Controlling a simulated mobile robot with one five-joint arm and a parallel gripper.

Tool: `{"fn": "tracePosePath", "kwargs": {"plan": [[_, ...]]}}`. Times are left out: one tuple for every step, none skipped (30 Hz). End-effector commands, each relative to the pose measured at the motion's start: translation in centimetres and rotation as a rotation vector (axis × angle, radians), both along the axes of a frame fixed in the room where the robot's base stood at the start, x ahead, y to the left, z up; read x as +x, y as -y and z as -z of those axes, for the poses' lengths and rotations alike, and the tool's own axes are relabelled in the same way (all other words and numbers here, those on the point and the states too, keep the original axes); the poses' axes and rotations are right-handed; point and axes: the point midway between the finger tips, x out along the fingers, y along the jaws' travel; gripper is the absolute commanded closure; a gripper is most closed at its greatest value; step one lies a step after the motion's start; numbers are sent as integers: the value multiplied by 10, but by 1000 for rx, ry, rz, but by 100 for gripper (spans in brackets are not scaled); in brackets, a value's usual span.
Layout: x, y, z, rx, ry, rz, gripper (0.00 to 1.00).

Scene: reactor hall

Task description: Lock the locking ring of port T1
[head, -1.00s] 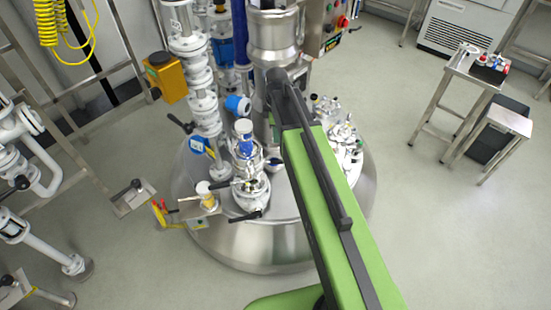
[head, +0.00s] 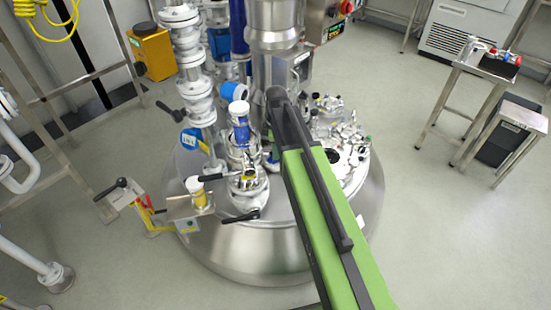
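The steel reactor vessel (head: 250,262) stands in the middle of the head view. On the left part of its lid is an upright port fitting (head: 248,190) with a clamp and black-handled levers. A blue and white container (head: 239,124) stands upright above this fitting and seems to sit on it. No T1 label is readable, and I cannot tell the locking ring's position. My green and black arm reaches over the lid, just right of this fitting. My gripper does not show; the arm's far end hides what is below it.
Several small fittings (head: 348,150) crowd the lid's right side. A white pipe column (head: 188,70) and a thick steel column (head: 274,30) rise behind. A bracket with a black handle (head: 122,192) stands left. Floor is clear at right, before the steel table (head: 478,65).

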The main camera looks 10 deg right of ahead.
Motion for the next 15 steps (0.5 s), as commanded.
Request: {"fn": "tracePosePath", "kwargs": {"plan": [[0, 0, 4, 0, 0, 0, 65], [0, 0, 4, 0, 0, 0, 65], [0, 0, 3, 0, 0, 0, 65], [0, 0, 3, 0, 0, 0, 65], [0, 0, 2, 0, 0, 0, 65], [0, 0, 2, 0, 0, 0, 65], [0, 0, 2, 0, 0, 0, 65], [0, 0, 2, 0, 0, 0, 65], [0, 0, 2, 0, 0, -1, 70], [0, 0, 2, 0, 0, -1, 74], [0, 0, 2, 0, 0, -1, 78], [0, 0, 2, 0, 0, -1, 83], [0, 0, 2, 0, 0, -1, 87], [0, -1, 2, 0, 0, -1, 91], [0, -1, 2, 0, 0, -1, 96]]}}
